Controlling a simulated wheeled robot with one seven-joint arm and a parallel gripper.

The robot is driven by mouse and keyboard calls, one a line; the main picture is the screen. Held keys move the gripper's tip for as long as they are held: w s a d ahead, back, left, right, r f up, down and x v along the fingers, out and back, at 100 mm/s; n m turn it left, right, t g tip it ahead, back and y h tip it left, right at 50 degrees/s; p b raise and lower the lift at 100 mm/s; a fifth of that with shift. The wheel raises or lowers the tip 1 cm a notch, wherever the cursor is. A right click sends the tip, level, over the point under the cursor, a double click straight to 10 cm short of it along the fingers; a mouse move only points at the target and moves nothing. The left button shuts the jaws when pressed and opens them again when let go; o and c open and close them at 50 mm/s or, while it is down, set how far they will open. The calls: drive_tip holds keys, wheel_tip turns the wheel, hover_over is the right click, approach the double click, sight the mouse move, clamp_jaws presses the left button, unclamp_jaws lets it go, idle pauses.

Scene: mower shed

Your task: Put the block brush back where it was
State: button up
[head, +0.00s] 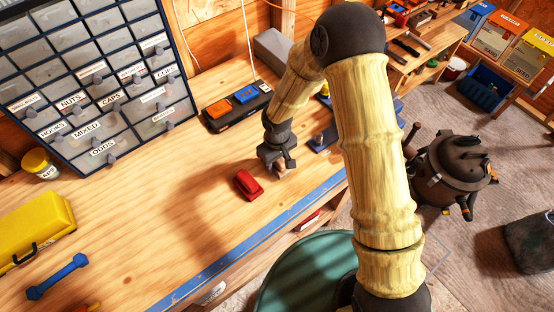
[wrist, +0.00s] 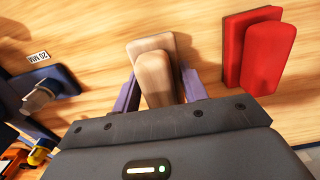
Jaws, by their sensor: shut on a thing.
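The block brush (wrist: 152,62) is tan, with a flat base and a narrower rounded grip on top. In the wrist view it sits between the two fingers of my gripper (wrist: 158,88), which is shut on it. In the head view my gripper (head: 277,160) is low over the workbench (head: 150,215), near its front edge, and the brush is mostly hidden there. I cannot tell whether the brush touches the bench. A similar red block (head: 248,185) lies on the bench close by; it also shows right of the brush in the wrist view (wrist: 262,55).
A black tray (head: 215,120) with orange and blue pieces lies behind my gripper. A blue vise-like tool (head: 323,137) stands right of it, near a "25 MM" label (wrist: 37,57). A drawer cabinet (head: 85,75) stands at the back left. The bench's middle is clear.

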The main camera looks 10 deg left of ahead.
drive_tip(key=shift+f, duration=0.3)
drive_tip(key=shift+f, duration=0.15)
drive_tip(key=o, duration=1.1)
drive_tip(key=shift+o, duration=0.2)
wheel_tip(320, 180, up, 12)
drive_tip(key=b, duration=0.3)
drive_tip(key=shift+r, duration=0.2)
drive_tip(key=shift+d, duration=0.1)
